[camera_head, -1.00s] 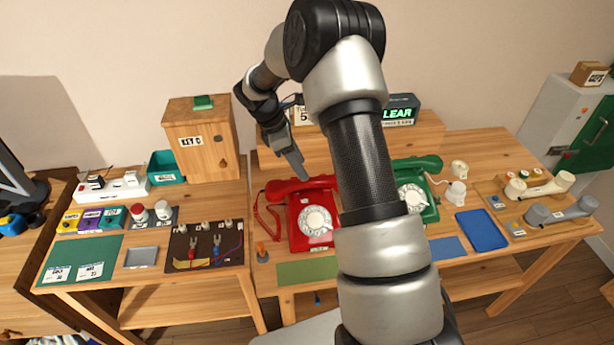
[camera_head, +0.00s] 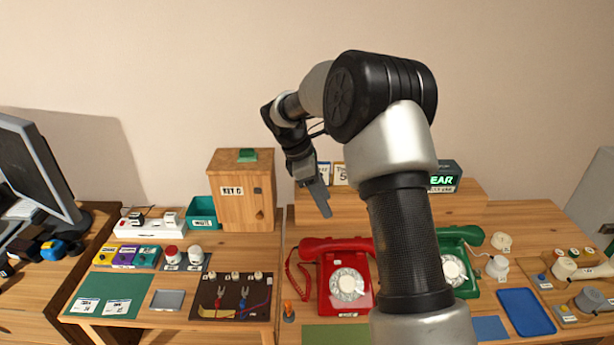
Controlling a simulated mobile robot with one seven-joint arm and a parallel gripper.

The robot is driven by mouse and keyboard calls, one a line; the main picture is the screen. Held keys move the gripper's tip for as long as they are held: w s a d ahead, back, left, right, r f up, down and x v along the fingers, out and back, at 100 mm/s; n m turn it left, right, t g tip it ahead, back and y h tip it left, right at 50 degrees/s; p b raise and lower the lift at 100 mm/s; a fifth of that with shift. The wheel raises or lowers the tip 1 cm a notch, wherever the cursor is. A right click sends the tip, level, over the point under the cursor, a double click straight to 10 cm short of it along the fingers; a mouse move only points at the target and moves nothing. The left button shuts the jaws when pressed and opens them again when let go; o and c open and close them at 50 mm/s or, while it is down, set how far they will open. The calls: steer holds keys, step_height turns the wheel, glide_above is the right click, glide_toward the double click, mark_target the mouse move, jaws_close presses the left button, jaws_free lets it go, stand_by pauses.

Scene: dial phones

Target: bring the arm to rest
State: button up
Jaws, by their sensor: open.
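My gripper (camera_head: 321,198) hangs at the end of my bent arm, above and behind the red phone, pointing down. Its jaws look narrow from this side, and nothing shows between them. It is apart from the table and the phones. The red dial phone (camera_head: 346,280) stands on the table with its red handset lying across its top. The green dial phone (camera_head: 455,262) stands to the right, partly hidden behind my arm.
A wooden key box (camera_head: 242,192) stands at the back left, near a teal bin (camera_head: 201,212). A lit sign (camera_head: 445,178) and a date card (camera_head: 340,174) stand on the raised back shelf (camera_head: 480,205). A blue tray (camera_head: 526,312) lies at right. The air left of my gripper is clear.

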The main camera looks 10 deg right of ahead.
steer(key=s+a+r+m+t+y, duration=0.15)
steer(key=s+r+m, duration=0.45)
steer(key=s+r, duration=0.85)
steer(key=s+a+r+m+t+y+p, duration=0.1)
steer(key=s+m+t, duration=0.1)
steer(key=s+m, duration=0.3)
steer(key=s+a+r+m+t+y, duration=0.2)
steer(key=s+m+t, duration=0.1)
steer(key=s, duration=0.8)
steer(key=shift+s+a+r+m+p, duration=0.2)
steer(key=shift+s+r+m+p, duration=0.15)
steer(key=shift+m, duration=0.55)
